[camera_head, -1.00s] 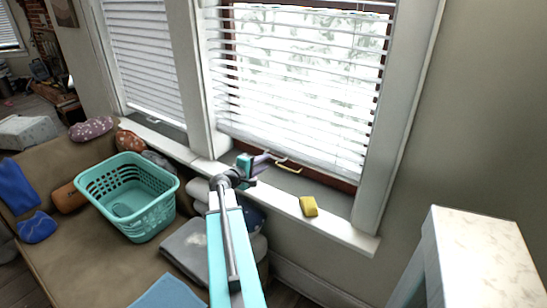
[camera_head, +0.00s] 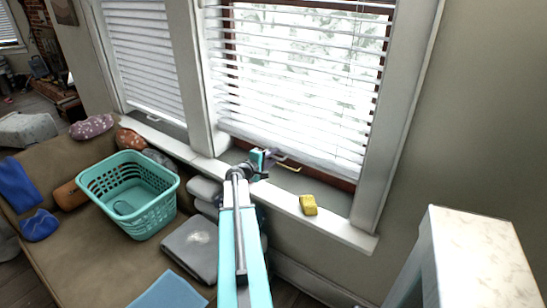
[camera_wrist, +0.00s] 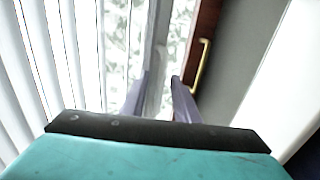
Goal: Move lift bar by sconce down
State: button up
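The brass lift bar (camera_head: 289,167) is a small handle on the brown bottom rail of the window sash, just above the sill. In the wrist view the lift bar (camera_wrist: 202,66) stands out from the rail, to the right of my fingers. My gripper (camera_head: 276,157) is in front of the window, beside the left end of the bar and partly hiding it. In the wrist view my gripper (camera_wrist: 160,80) has its two purple fingers apart with nothing between them. Contact with the bar does not show. No sconce is in view.
White blinds (camera_head: 290,90) hang over the window close to my gripper. A yellow sponge-like block (camera_head: 308,205) lies on the sill (camera_head: 345,230). A teal basket (camera_head: 150,212) stands on the brown couch at left. A pale-topped stand (camera_head: 478,255) is at lower right.

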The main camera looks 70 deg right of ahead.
grip_shut()
notch_tip(320, 180, down, 10)
jog(key=b, duration=1)
dwell(0.3)
grip_release()
jog(key=shift+r, duration=0.1)
jog(key=shift+a, duration=0.1)
jog(key=b+v, duration=0.2)
jog(key=v, duration=1.1)
jog(key=shift+a, duration=0.35)
